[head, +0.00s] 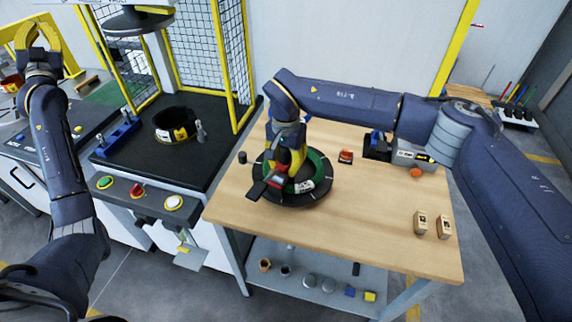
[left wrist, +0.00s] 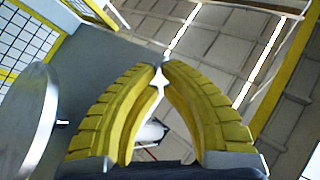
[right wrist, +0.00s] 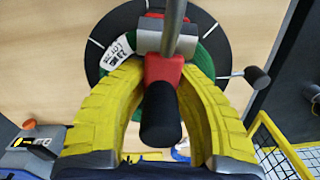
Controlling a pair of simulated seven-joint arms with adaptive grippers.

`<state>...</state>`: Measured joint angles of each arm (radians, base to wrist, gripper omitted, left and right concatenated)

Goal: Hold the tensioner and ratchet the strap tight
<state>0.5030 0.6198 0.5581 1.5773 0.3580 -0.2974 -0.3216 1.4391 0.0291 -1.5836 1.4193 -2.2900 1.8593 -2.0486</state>
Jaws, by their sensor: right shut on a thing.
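The tensioner (head: 277,181), with a red body, grey metal parts and a black handle, sits over the green coil (head: 316,160) on a round black turntable (head: 318,194). My right gripper (head: 285,170) points down over the coil and is shut on the tensioner. In the right wrist view the tensioner's red body (right wrist: 163,68) lies between the yellow fingertips, its black handle (right wrist: 160,115) toward the camera. A white printed label (right wrist: 117,50) lies on the coil. The strap cannot be made out clearly. My left gripper (head: 38,27) is raised at the far left, empty, its fingertips together (left wrist: 160,67).
The wooden table (head: 370,245) also holds an orange-and-black item (head: 346,156), a device (head: 413,155) at the back right and two small blocks (head: 421,222). A black ring (head: 175,124) lies on the machine to the left, beside yellow mesh guards. The table's front right is mostly clear.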

